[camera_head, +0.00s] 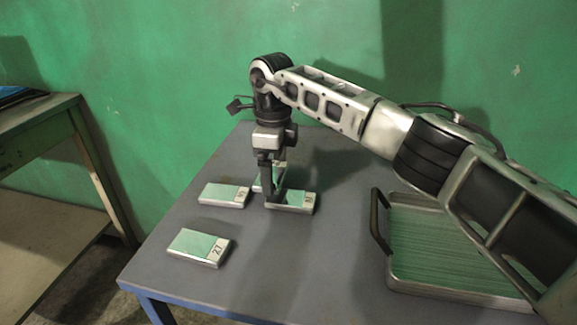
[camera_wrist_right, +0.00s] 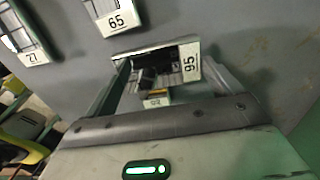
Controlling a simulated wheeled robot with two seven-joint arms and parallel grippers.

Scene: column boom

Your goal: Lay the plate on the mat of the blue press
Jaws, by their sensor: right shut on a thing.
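A small shiny plate marked 95 (camera_head: 297,203) is at the middle of the grey table in the head view. It also shows in the right wrist view (camera_wrist_right: 189,63), with a dark reflection on its face. My right gripper (camera_head: 271,192) points down and is shut on this plate. I cannot tell whether the plate touches the table. A similar plate marked 65 (camera_head: 222,195) lies just left of it, apart from it. A plate marked 27 (camera_head: 198,247) lies nearer the front left. My left gripper is not in view.
A ribbed metal tray (camera_head: 395,273) with a dark handle stands on the table at the right, partly behind my right arm. The table (camera_head: 270,275) is clear in front. Another bench (camera_head: 42,122) stands at the far left, across a gap. A green wall closes the back.

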